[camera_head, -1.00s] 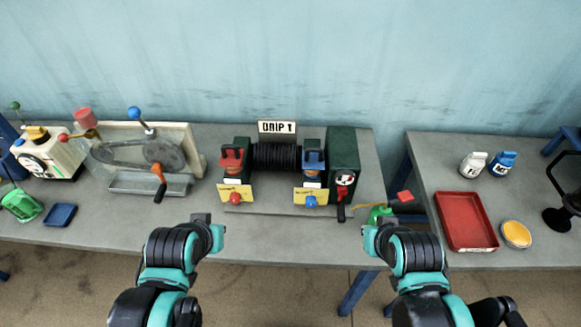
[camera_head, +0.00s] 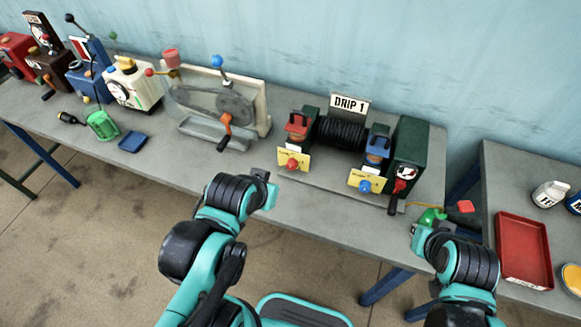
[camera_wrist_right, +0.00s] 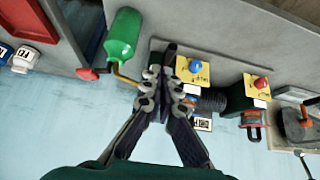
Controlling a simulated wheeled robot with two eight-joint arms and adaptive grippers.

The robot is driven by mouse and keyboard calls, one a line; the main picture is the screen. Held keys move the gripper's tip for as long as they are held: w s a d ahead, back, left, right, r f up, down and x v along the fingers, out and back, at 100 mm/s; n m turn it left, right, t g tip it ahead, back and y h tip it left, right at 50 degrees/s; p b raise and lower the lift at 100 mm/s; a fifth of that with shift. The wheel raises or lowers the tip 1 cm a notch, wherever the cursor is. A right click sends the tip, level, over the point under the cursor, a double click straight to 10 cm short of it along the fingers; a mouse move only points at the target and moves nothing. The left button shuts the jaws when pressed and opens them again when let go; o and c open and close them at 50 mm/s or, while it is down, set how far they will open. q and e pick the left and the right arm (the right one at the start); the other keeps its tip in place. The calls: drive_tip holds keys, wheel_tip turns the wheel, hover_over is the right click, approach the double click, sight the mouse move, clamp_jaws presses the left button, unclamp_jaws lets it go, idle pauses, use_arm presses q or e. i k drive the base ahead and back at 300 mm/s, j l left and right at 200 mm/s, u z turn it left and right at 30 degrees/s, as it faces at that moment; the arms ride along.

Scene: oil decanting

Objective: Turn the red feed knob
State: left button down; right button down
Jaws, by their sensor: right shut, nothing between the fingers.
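The red knob (camera_head: 291,163) sits on a yellow label plate at the front left of the DRIP 1 machine (camera_head: 343,133). It also shows in the right wrist view (camera_wrist_right: 261,82), right of my gripper. A blue knob (camera_head: 364,186) is on the second yellow plate and shows near my fingers in the wrist view (camera_wrist_right: 195,66). My right gripper (camera_wrist_right: 160,62) is shut and empty, apart from both knobs. In the head view its fingertips are mostly hidden. My left gripper (camera_head: 267,187) is in front of the bench edge, below the red knob, apart from it; its jaw opening is unclear.
A green oil can (camera_head: 430,217) with a red-tipped spout stands close to my right gripper. A red tray (camera_head: 523,250) lies on the right bench. A crank device (camera_head: 220,105) stands left of the machine.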

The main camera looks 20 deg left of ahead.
sight(292, 163)
drive_tip(key=k+j, duration=0.35)
drive_tip(key=j, duration=0.2)
drive_tip(key=k+j, duration=0.35)
drive_tip(key=j, duration=0.2)
drive_tip(key=z, duration=0.05)
